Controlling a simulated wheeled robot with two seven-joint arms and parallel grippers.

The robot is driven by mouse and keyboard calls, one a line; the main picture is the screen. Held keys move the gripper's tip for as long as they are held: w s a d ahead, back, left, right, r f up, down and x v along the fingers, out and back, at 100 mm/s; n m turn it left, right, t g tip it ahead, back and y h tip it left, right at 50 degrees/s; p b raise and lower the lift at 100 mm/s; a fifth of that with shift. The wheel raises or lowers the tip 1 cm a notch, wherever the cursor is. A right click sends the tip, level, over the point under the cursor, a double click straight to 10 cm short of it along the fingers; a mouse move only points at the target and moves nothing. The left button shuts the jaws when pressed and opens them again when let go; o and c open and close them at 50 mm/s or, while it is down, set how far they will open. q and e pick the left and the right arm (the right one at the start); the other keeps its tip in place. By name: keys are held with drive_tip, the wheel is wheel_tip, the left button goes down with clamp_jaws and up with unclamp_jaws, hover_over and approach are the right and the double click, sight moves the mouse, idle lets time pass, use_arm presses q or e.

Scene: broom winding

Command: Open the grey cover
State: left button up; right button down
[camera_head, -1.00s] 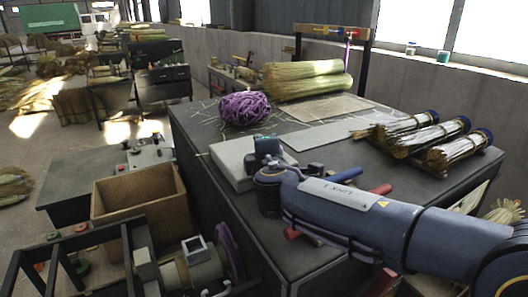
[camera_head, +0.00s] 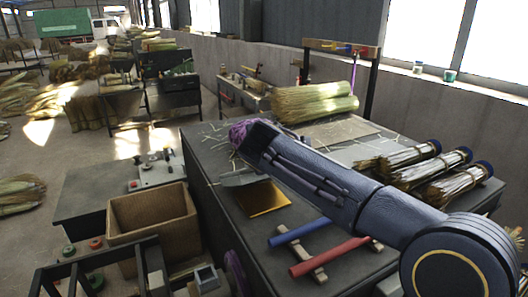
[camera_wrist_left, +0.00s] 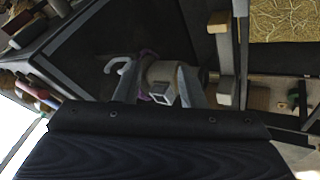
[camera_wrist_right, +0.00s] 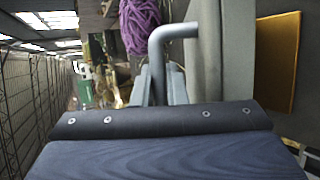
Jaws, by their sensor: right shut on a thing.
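The grey cover (camera_head: 240,178) is on the dark bench, tilted up, with a gold-coloured surface (camera_head: 262,198) showing beside it. In the right wrist view the cover's panel (camera_wrist_right: 235,50) stands beside the gold surface (camera_wrist_right: 278,60), and a bent grey handle (camera_wrist_right: 176,31) runs from the panel. My right gripper (camera_wrist_right: 160,85) is shut on the handle; in the head view my right arm hides its fingers and part of the cover. My left gripper (camera_wrist_left: 157,85) is open and empty, above a machine with a grey cylinder (camera_wrist_left: 165,75); it is outside the head view.
A purple cord bundle (camera_head: 240,132) lies just behind the cover. Blue (camera_head: 300,232) and red (camera_head: 330,257) handled tools lie in front. A wooden box (camera_head: 150,220) stands left of the bench.

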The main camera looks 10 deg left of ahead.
drive_tip(key=shift+w+a+r, duration=0.15)
drive_tip(key=shift+w+r, duration=0.1)
idle(0.3)
drive_tip(key=c, duration=1.5)
unclamp_jaws()
drive_tip(key=shift+o, duration=0.2)
drive_tip(key=shift+s+r, duration=0.2)
drive_tip(key=shift+s, duration=0.3)
drive_tip(key=b+v, duration=0.2)
drive_tip(key=v, duration=0.4)
drive_tip(key=shift+s+r, duration=0.3)
drive_tip(key=shift+r, duration=0.05)
